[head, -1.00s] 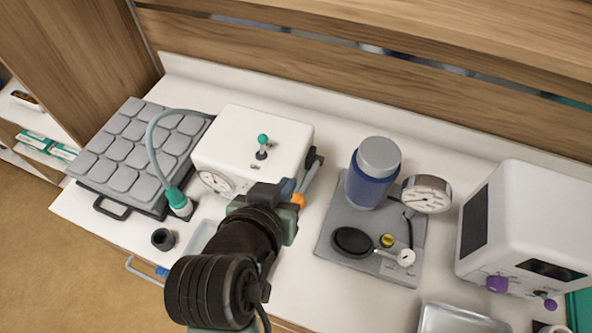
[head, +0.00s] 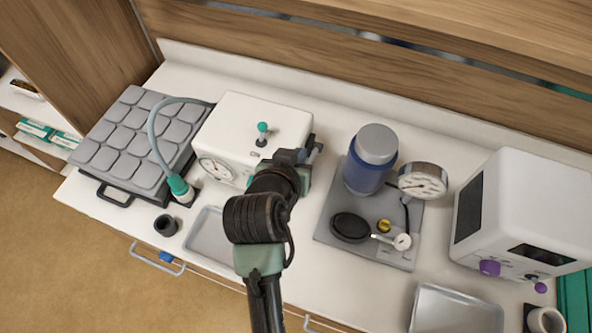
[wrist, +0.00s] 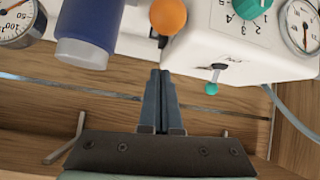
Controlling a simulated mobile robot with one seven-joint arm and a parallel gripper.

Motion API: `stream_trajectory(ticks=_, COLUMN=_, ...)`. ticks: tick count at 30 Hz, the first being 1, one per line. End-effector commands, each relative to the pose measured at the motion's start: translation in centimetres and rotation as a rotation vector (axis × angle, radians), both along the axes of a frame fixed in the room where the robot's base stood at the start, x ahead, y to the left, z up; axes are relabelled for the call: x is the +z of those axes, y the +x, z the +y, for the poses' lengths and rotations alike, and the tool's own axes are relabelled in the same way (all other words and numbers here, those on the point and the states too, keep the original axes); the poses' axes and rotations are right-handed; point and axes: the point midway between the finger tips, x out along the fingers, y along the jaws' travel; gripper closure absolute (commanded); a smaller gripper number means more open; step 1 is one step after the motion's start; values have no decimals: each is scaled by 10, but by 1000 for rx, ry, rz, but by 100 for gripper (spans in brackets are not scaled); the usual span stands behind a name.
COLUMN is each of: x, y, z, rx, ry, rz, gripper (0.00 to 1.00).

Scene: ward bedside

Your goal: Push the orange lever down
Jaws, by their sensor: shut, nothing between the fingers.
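The orange lever's ball knob (wrist: 168,16) is at the top of the wrist view, beside the white box (wrist: 225,45). My gripper (wrist: 160,72) is shut and empty. Its fingertips appear just below the ball in the wrist picture, with a visible gap. In the head view my gripper (head: 306,155) is at the right side of the white box (head: 245,125), and my arm hides the orange ball. How far the lever is tilted cannot be told.
A small teal-tipped toggle (head: 262,128) stands on the box's top. A blue canister (head: 369,172), a pressure gauge (head: 423,180) and a grey plate (head: 345,255) are to the right. An empty tray (head: 208,238) lies in front of the box.

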Motion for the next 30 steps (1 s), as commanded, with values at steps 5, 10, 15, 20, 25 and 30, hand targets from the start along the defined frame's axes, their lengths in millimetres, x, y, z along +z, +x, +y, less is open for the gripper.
stream_trajectory(ticks=5, x=-13, y=-14, z=1, rx=0, ry=1, rz=5, gripper=100)
stream_trajectory(ticks=10, x=-21, y=-25, z=2, rx=-1, ry=1, rz=2, gripper=100)
stream_trajectory(ticks=15, x=-25, y=-30, z=3, rx=-1, ry=1, rz=0, gripper=100)
stream_trajectory(ticks=20, x=-25, y=-30, z=3, rx=-1, ry=1, rz=-1, gripper=100)
stream_trajectory(ticks=25, x=-25, y=-30, z=3, rx=0, ry=0, rz=-1, gripper=100)
stream_trajectory(ticks=30, x=-30, y=-31, z=3, rx=0, ry=-4, rz=-11, gripper=100)
